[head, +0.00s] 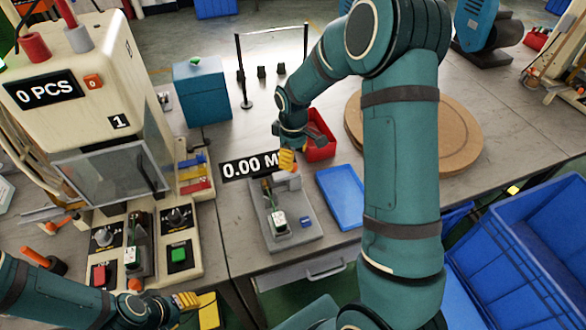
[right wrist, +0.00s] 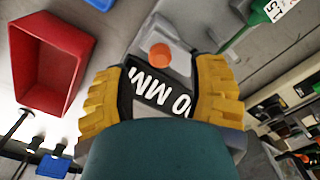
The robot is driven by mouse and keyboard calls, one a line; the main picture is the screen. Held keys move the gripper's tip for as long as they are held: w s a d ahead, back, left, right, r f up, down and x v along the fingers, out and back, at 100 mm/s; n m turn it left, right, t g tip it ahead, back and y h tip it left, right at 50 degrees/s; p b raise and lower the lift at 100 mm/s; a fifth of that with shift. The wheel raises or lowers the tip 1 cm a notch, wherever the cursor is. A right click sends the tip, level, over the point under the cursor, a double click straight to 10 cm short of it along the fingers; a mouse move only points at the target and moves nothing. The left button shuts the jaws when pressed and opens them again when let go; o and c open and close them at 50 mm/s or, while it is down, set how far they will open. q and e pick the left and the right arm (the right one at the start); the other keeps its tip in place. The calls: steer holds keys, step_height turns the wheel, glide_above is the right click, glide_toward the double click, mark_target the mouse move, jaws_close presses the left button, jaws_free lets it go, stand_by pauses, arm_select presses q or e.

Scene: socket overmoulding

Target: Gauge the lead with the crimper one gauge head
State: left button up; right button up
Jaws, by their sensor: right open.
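The gauge (head: 300,243) is a grey stand in the middle of the table, with a black display (head: 240,166) reading 0.00. A green lead part with a white tag (head: 278,217) lies on it; it also shows at the top right of the right wrist view (right wrist: 268,12). My right gripper (head: 287,160) is above the back of the gauge. In the right wrist view its yellow fingers (right wrist: 160,95) are apart and empty, with the display and an orange knob (right wrist: 160,54) seen between them. My left gripper (head: 187,300) is low at the left; its opening is unclear.
The crimper (head: 85,85), marked 1 and 0 PCS, stands left, with another tagged part (head: 131,256) on its front. A red bin (head: 320,138) is behind the right gripper. A blue tray (head: 341,198) lies right of the gauge. Blue crates (head: 520,250) stand at the right.

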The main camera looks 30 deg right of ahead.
mark_target(278, 175)
steer(key=shift+f+b, duration=0.3)
steer(key=shift+f, duration=2.1)
jaws_close()
steer(key=shift+w+a, duration=0.2)
steer(key=shift+a, duration=0.55)
steer(key=shift+w+a, duration=0.15)
steer(key=shift+a, duration=0.6)
steer(key=shift+w+a, duration=0.2)
steer(key=shift+a, duration=0.55)
